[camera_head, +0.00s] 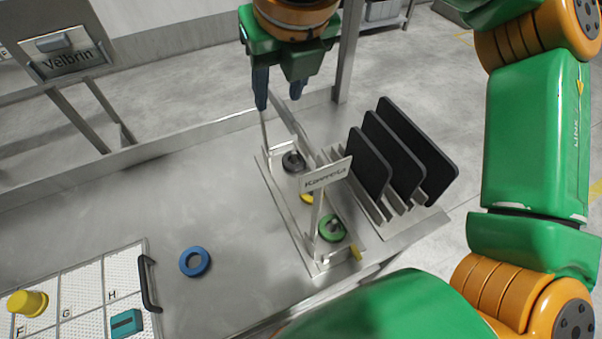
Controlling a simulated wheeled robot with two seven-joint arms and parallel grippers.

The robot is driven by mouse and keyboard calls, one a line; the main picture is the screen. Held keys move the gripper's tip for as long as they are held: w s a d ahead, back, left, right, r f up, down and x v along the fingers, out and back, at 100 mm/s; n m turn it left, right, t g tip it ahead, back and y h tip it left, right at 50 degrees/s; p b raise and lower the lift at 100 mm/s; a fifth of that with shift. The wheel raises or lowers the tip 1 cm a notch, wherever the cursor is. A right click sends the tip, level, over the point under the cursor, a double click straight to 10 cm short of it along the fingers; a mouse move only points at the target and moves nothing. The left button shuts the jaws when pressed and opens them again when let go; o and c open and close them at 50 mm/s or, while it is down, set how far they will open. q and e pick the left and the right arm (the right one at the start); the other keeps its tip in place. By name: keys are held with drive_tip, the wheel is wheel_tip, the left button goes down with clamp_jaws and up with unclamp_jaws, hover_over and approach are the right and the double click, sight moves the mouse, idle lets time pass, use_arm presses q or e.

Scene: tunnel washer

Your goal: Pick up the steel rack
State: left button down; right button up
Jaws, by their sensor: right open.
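A light perforated steel rack (70,279) lies on the steel table at the lower left, cut off by the picture's edge. It has compartments lettered F, G and H and a black handle (148,284) on its right side. A yellow cup-like piece (27,303) and a teal block (126,323) sit in it. My right gripper (279,98) is at the top centre, fingers down, open and empty. It is above the far side of the table, well away from the rack's handle. My left gripper is not in view.
A steel stand with a name sign (326,175) holds a dark ring (293,162) and a green ring (332,229). Beside it, a slotted holder (399,216) carries black boards (391,152). A blue ring (195,262) lies on the table (120,205), which is mostly bare.

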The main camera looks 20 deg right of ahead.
sight(281, 101)
drive_tip(key=x, duration=0.3)
drive_tip(key=d+p+x, duration=0.1)
drive_tip(key=x, duration=0.1)
drive_tip(key=shift+f, duration=0.1)
drive_tip(key=shift+s+a, duration=0.2)
drive_tip(key=shift+a, duration=0.1)
drive_tip(key=c, duration=0.4)
clamp_jaws()
drive_tip(key=shift+w+r, duration=0.1)
drive_tip(key=shift+r, duration=0.15)
